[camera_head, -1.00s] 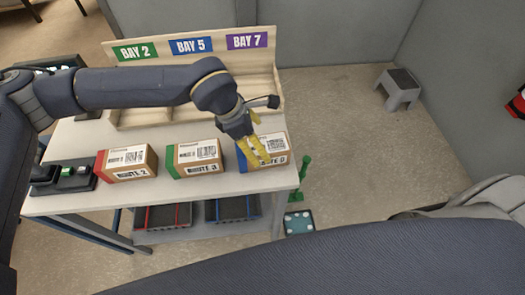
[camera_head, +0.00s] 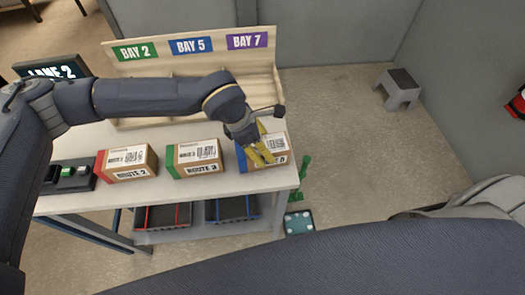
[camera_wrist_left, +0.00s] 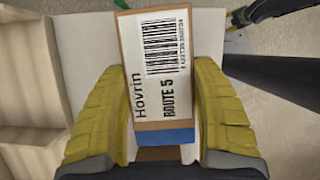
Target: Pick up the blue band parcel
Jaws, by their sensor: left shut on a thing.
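The blue band parcel (camera_head: 276,153) is a brown box with a white label and a blue band at its left end. It is at the right end of the white table in the head view. My left gripper (camera_head: 261,155) reaches down over it with yellow fingers. In the left wrist view, the parcel (camera_wrist_left: 160,70) shows a "Hovrin ROUTE 5" label, and the fingers of my left gripper (camera_wrist_left: 160,115) are shut on its two sides. I cannot tell whether its underside touches the table.
A red band parcel (camera_head: 127,163) and a green band parcel (camera_head: 195,158) stand to the left on the table (camera_head: 230,183). Behind is a wooden rack (camera_head: 140,73) with BAY 2, BAY 5 and BAY 7 signs. A step stool (camera_head: 398,89) stands on the floor.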

